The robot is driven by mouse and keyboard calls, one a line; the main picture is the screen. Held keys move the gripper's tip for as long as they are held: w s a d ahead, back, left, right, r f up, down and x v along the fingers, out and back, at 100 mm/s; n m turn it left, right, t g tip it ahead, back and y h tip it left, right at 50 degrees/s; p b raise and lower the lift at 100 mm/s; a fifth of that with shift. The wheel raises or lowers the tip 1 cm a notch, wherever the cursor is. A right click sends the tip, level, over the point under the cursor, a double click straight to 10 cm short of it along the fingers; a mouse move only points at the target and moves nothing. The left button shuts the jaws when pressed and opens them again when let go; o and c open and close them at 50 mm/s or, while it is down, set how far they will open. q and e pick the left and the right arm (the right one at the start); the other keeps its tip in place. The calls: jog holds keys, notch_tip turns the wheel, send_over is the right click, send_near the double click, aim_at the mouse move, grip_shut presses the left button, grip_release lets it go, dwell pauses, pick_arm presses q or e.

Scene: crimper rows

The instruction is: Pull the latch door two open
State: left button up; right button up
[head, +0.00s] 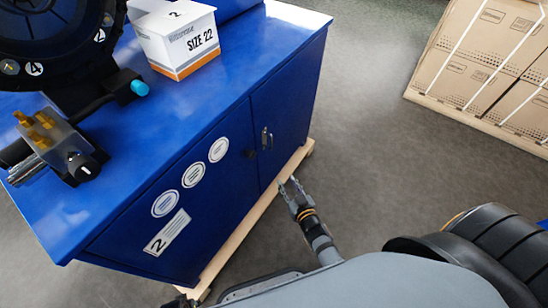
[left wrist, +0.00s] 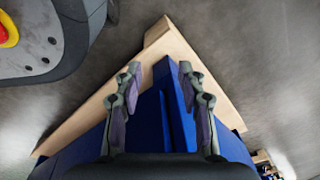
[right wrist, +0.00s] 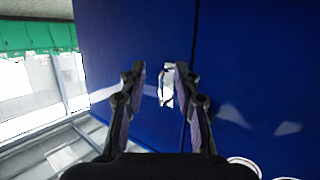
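The blue cabinet (head: 225,110) has two front doors, and both look closed. A silver latch handle (head: 266,139) sits on the right-hand door (head: 290,100), just beside the seam. The left-hand door (head: 140,225) carries a plate marked 2 (head: 166,232). My right gripper (head: 291,188) is open in front of the cabinet. In the right wrist view the latch handle (right wrist: 167,86) shows between its spread fingers (right wrist: 153,72), with no clear contact. My left gripper (left wrist: 159,68) is open and empty above a blue cabinet corner (left wrist: 172,95).
The cabinet rests on a pale wooden base (head: 232,238). Cartons on a pallet (head: 490,65) stand back right. Grey floor (head: 360,120) lies clear between.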

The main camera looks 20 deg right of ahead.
notch_tip(320, 180, up, 8)
jog(key=w+t+b, duration=0.2)
jog(key=t, duration=0.1)
pick_arm(q)
jog(key=w, duration=0.2)
jog(key=w+f, duration=0.1)
jog(key=shift+w+d, duration=0.15)
jog(key=shift+d, duration=0.2)
pick_arm(e)
jog(key=w+a, duration=0.1)
jog(key=w, duration=0.9)
jog(key=shift+w+r, duration=0.4)
jog(key=shift+a, duration=0.1)
jog(key=shift+c, duration=0.3)
grip_shut()
